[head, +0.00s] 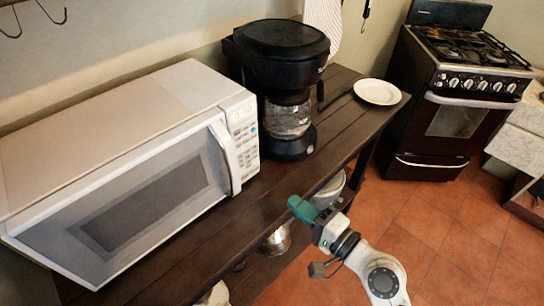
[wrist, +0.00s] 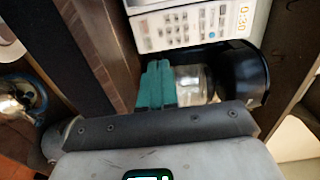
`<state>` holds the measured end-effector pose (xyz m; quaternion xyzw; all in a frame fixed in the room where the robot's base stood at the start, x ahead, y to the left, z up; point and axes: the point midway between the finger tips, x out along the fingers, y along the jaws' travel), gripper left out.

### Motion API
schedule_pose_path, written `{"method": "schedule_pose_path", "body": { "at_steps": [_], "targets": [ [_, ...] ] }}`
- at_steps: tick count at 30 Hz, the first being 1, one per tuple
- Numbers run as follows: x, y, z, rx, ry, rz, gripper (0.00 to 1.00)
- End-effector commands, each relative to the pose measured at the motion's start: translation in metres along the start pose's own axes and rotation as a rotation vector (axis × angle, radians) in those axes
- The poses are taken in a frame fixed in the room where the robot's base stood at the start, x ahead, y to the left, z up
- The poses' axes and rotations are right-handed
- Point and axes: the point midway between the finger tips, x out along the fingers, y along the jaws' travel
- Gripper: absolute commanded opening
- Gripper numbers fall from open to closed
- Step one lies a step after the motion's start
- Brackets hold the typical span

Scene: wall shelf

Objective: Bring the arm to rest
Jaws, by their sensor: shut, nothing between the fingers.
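My gripper (head: 303,209) is raised at the front edge of the dark wooden shelf (head: 345,125), with its teal fingers together and nothing between them. In the wrist view the teal fingers of my gripper (wrist: 157,86) also lie side by side, shut. My arm reaches in from the lower right of the head view. The fingers appear apart from the coffee maker (head: 285,85) and the microwave (head: 130,170), which stand further back on the shelf.
A white plate (head: 377,92) lies on the shelf's right end. Pots sit on a lower level, including a metal one (head: 278,240). A black stove (head: 455,95) stands at the back right. The tiled floor (head: 425,220) between is clear.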

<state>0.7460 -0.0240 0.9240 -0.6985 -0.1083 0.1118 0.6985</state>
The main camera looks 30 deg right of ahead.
Motion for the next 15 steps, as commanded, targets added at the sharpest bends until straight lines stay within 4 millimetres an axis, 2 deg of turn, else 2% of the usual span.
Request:
{"method": "schedule_pose_path", "body": {
  "at_steps": [5, 8, 11, 15],
  "targets": [
    [0.0, 0.002, 0.001, -0.01, -0.006, 0.009, 0.0],
    [-0.003, 0.012, 0.01, -0.084, -0.048, 0.067, 0.0],
    [-0.013, 0.037, 0.025, -0.244, -0.143, 0.204, 0.0],
    [-0.05, 0.088, 0.041, -0.541, -0.341, 0.49, 0.0]
  ]
}}
